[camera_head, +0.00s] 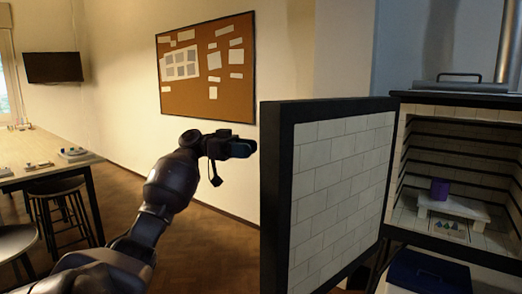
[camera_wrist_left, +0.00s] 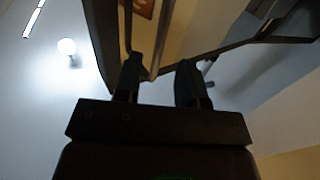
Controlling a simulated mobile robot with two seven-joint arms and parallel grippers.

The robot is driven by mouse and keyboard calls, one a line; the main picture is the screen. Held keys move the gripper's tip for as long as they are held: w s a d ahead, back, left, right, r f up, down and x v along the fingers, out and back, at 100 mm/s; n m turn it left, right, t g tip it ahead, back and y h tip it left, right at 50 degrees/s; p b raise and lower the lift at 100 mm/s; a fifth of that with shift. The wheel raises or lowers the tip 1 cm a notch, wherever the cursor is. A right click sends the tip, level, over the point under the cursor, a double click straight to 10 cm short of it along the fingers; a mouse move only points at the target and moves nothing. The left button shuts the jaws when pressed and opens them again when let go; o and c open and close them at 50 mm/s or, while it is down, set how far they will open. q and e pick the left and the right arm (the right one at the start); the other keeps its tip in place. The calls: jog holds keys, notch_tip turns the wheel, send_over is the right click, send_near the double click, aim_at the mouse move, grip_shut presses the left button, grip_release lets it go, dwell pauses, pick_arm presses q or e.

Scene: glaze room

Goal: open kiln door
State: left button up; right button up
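The kiln (camera_head: 465,98) stands at the right of the head view with its chamber exposed. Its door (camera_head: 340,185) is swung wide open to the left, with the pale brick lining facing me and a dark frame around it. The outer face and handle of the door are hidden in the head view. My left gripper (camera_head: 243,149) is just left of the door's free edge, with a small gap in the picture. In the left wrist view its two fingers (camera_wrist_left: 160,82) are apart, with nothing clearly held between them. My right gripper is not in view.
Inside the kiln, a purple pot (camera_head: 440,190) stands on a pale shelf (camera_head: 465,209), with small cones below. A worktable (camera_head: 40,173) and stools (camera_head: 62,188) are at left. Floor between them and the door looks clear.

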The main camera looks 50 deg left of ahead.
pick_arm(q)
jog(key=v, duration=0.5)
dwell(0.7)
